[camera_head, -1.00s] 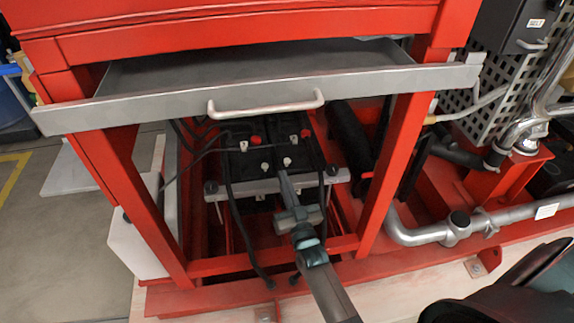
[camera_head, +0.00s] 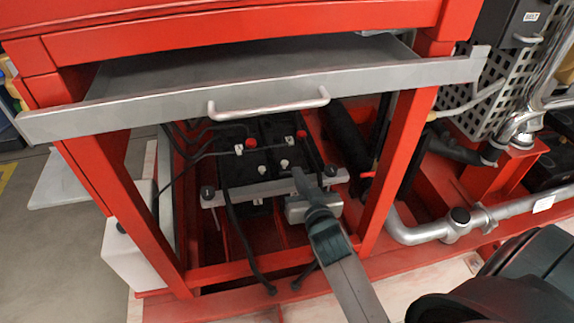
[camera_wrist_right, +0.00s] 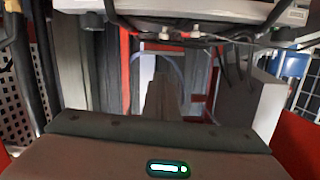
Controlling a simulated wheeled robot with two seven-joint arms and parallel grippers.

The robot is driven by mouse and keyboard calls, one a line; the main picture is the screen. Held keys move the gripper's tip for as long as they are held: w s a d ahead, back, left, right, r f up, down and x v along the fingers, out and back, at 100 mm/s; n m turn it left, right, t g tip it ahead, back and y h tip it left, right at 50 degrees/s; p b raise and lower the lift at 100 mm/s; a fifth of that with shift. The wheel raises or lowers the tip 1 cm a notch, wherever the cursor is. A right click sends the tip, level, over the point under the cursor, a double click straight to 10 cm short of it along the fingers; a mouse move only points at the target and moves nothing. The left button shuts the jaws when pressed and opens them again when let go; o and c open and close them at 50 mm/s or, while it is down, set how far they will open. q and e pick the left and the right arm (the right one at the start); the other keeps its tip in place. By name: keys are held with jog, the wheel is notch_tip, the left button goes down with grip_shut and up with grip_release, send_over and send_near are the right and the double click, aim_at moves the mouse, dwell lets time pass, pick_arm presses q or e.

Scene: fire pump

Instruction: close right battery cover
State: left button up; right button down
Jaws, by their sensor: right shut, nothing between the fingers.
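Two black batteries (camera_head: 235,170) sit side by side in the red frame below the drawer. The right red battery cover (camera_head: 301,134) is small and sits beside a pale terminal (camera_head: 291,142) on the right battery. A similar left red cover (camera_head: 251,142) sits beside another pale terminal (camera_head: 239,150). I cannot tell the covers' exact tilt. My right gripper (camera_head: 298,172) is shut and empty, its tips in front of and below the right cover, apart from it. The closed fingers also show in the right wrist view (camera_wrist_right: 161,95). My left gripper is not in view.
A grey drawer (camera_head: 150,110) with a handle (camera_head: 270,108) hangs over the batteries. A red post (camera_head: 398,165) stands to the right. A grey clamp bar (camera_head: 235,190) crosses the batteries' front. Black cables (camera_head: 228,205) hang in front.

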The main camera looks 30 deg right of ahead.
jog(key=shift+w, duration=0.1)
jog(key=x, duration=1)
jog(key=shift+b, duration=0.35)
notch_tip(320, 180, down, 3)
jog(key=shift+r+b, duration=0.15)
jog(key=shift+b, duration=0.15)
jog(key=shift+w+a+f, duration=0.1)
jog(key=shift+a+f, duration=0.05)
jog(key=shift+f, duration=0.5)
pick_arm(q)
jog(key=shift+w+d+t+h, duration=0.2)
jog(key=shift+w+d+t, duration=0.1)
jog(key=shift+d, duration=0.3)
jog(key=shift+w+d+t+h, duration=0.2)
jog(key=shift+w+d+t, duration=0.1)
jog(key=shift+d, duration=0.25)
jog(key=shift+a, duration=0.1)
